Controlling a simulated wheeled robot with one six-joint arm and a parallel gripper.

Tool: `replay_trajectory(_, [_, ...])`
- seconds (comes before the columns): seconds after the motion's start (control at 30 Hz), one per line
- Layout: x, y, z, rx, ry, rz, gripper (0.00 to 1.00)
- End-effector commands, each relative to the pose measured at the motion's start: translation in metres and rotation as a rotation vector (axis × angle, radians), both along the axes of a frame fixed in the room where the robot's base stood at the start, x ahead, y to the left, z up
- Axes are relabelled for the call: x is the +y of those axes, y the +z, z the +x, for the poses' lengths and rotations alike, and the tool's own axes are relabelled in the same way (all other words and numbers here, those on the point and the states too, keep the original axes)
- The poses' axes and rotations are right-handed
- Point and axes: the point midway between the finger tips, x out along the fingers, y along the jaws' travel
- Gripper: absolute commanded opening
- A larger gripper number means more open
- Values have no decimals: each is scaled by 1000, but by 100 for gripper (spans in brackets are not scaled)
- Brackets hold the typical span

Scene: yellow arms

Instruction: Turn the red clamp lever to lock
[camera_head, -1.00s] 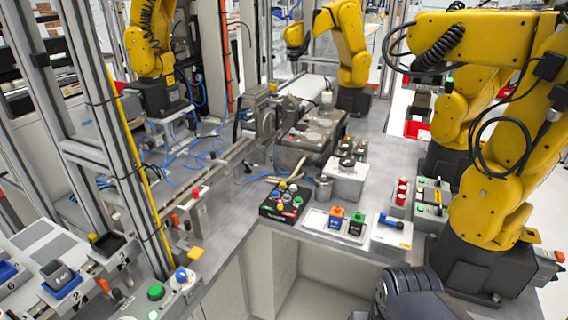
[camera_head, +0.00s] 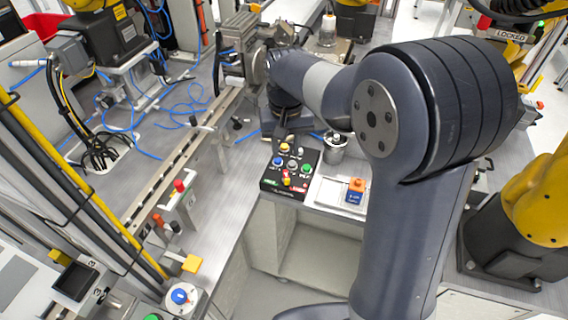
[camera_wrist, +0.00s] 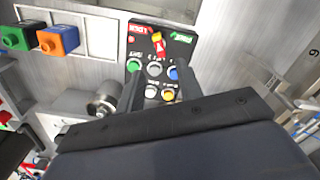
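A black control panel (camera_head: 273,184) stands near the bench's front edge, with several coloured buttons and a small red-and-yellow lever (camera_head: 287,180) near its front. In the wrist view the lever (camera_wrist: 158,43) sits between a red label that seems to read LOCK and a green label. My gripper (camera_head: 289,138) is just behind the panel, its fingers pointing toward it. In the wrist view the two dark fingers (camera_wrist: 158,82) are spread around the button rows, with nothing between them. The lever is beyond the fingertips, apart from them. My wrist hides part of the bench.
A metal cylinder (camera_head: 335,147) stands right of the panel, close to my gripper. A tray with an orange-and-blue block (camera_head: 356,190) lies to the right. A red-topped handle (camera_head: 179,186) stands on the left bench. A yellow robot arm (camera_head: 540,205) stands at right.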

Motion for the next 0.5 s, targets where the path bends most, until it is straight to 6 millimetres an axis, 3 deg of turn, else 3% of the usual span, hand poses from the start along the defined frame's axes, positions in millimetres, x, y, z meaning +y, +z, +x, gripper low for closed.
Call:
replay_trajectory(0.3, [-1,-61,-1,5,-1,-2,35])
replay_trajectory(0.5, [-1,-83,-1,3,-1,0,35])
